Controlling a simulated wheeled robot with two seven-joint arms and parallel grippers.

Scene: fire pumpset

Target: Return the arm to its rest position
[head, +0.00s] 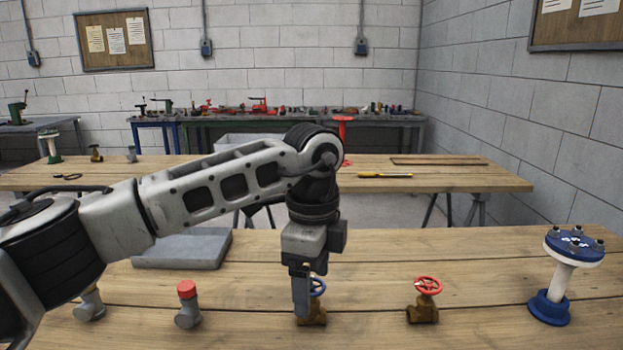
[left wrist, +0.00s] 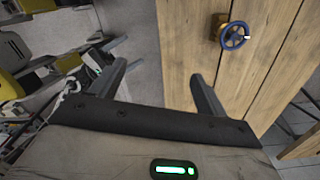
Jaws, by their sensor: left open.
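My left arm reaches in from the left in the head view, and its gripper (head: 301,290) points down in front of the brass valve with the blue handwheel (head: 318,287). The gripper hides part of that valve. In the left wrist view the two fingers (left wrist: 160,90) are spread apart with nothing between them. The blue-wheeled valve (left wrist: 232,36) stands on the wooden table beyond the right finger, apart from it. My right gripper is in neither view.
On the near table (head: 450,260) stand a red-wheeled valve (head: 425,298), a red-capped grey fitting (head: 187,303), a blue-flanged white pipe piece (head: 563,275) and a grey plate (head: 185,248). A second table (head: 450,180) stands behind. The near table's right middle is clear.

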